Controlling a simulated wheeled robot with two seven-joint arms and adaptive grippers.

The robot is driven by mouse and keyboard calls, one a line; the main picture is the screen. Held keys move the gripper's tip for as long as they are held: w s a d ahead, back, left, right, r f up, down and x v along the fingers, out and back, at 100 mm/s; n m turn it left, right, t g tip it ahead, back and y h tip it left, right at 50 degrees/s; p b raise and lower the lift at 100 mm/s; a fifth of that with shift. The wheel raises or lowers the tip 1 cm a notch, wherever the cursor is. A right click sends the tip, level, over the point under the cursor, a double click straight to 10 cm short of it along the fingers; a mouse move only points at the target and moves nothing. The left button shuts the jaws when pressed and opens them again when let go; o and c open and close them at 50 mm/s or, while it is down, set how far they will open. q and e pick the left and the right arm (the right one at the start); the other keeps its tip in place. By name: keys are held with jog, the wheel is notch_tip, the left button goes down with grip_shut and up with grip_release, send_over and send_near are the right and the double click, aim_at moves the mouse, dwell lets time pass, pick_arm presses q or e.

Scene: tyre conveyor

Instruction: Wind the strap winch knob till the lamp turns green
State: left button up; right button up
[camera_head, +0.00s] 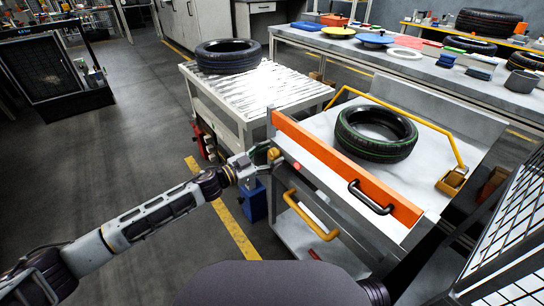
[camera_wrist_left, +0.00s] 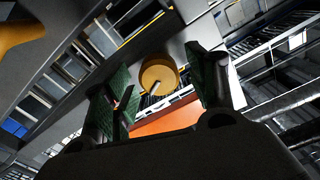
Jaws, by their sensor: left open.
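The yellow winch knob (camera_head: 274,154) is at the left end of the orange board on the cart. In the left wrist view the round knob (camera_wrist_left: 158,74) shows ahead, between the two green-padded fingers, with a pale bar across its face. My left gripper (camera_head: 260,158) is open right at the knob; I cannot tell if the fingers touch it. The lamp (camera_head: 297,166) glows red just right of the knob. The strap is not clearly visible. My right gripper is out of view.
A tyre (camera_head: 375,132) with green lines lies on the cart behind the orange board (camera_head: 340,165), inside a yellow bar (camera_head: 452,140). A black handle (camera_head: 370,197) and a yellow handle (camera_head: 310,218) stick out in front. A roller conveyor (camera_head: 285,90) with another tyre (camera_head: 228,55) stands behind.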

pick_arm(q)
jog(key=shift+w+d, duration=0.3)
jog(key=shift+d, duration=0.15)
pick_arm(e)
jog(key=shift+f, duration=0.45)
pick_arm(q)
jog(key=shift+c, duration=0.6)
jog(key=c, duration=0.9)
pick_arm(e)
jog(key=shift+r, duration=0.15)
